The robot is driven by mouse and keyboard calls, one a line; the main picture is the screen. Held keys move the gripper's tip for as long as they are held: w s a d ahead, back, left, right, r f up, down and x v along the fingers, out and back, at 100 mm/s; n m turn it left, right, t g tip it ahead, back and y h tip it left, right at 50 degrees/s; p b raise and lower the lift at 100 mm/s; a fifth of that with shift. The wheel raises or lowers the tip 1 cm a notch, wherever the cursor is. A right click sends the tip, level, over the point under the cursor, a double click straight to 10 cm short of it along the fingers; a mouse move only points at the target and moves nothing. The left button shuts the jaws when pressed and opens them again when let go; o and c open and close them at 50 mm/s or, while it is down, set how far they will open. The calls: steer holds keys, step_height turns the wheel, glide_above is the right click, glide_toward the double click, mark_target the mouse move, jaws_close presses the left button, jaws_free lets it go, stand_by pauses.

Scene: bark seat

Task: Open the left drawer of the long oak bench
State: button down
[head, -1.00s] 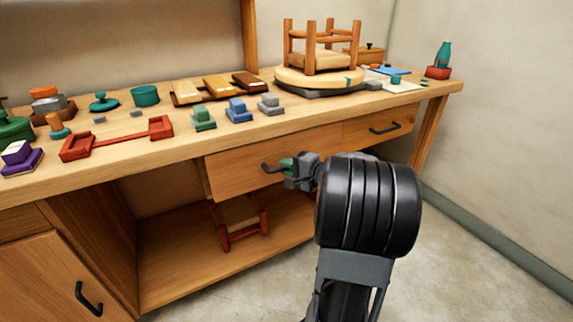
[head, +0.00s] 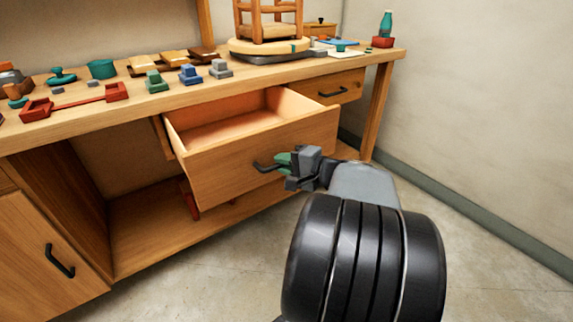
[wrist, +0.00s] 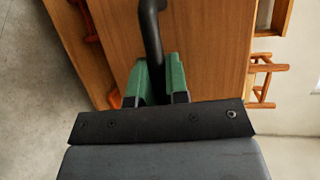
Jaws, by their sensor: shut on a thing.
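The long oak bench (head: 120,118) runs across the head view. Its left drawer (head: 225,160) is pulled well out, and its inside is bare where I can see it. My gripper (head: 284,160) is shut on the black handle (head: 263,167) of this drawer. In the wrist view the green fingertips of my gripper (wrist: 160,80) close around the black handle (wrist: 152,35), with the drawer front (wrist: 195,50) behind it. The right drawer (head: 328,88) is shut.
Blocks, a red two-ended piece (head: 75,102), a small wooden stool (head: 267,20) on a round board, and a teal bottle (head: 386,24) stand on the bench top. A cupboard door (head: 40,260) is at lower left. The floor (head: 480,260) at right is clear.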

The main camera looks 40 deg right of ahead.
steer(key=shift+s+a, duration=0.1)
steer(key=shift+s, duration=0.35)
steer(key=c, duration=1.1)
jaws_free()
steer(key=shift+c, duration=0.2)
steer(key=p+v, duration=0.4)
steer(key=v, duration=1)
steer(key=shift+w, duration=0.1)
